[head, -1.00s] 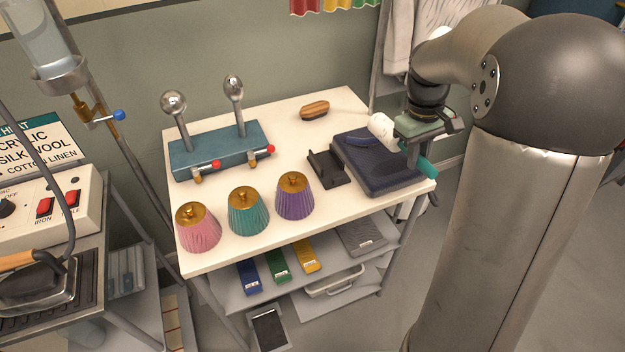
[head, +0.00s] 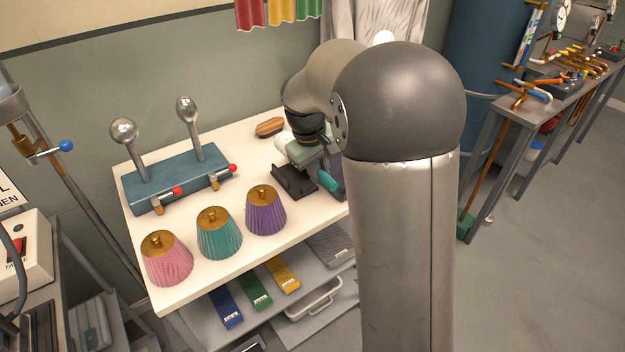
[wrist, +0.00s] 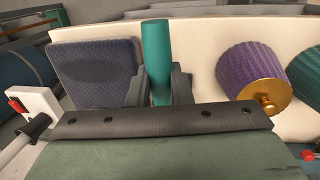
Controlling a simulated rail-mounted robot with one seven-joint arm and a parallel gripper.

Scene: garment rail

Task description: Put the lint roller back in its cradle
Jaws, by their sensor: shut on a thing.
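The lint roller shows its teal handle (head: 326,181) below my gripper and a bit of its white roll (head: 284,139) at the left in the head view. My gripper (wrist: 157,90) is shut on the lint roller; in the wrist view the teal handle (wrist: 156,50) stands between the dark fingers.
A dark blue pad (wrist: 95,72) lies beside the gripper, mostly hidden by my arm in the head view. Purple (head: 265,212), teal (head: 218,236) and pink pleated shades stand along the front. A wooden brush (head: 269,127) lies at the back. A blue stand (head: 180,178) with two metal balls is left.

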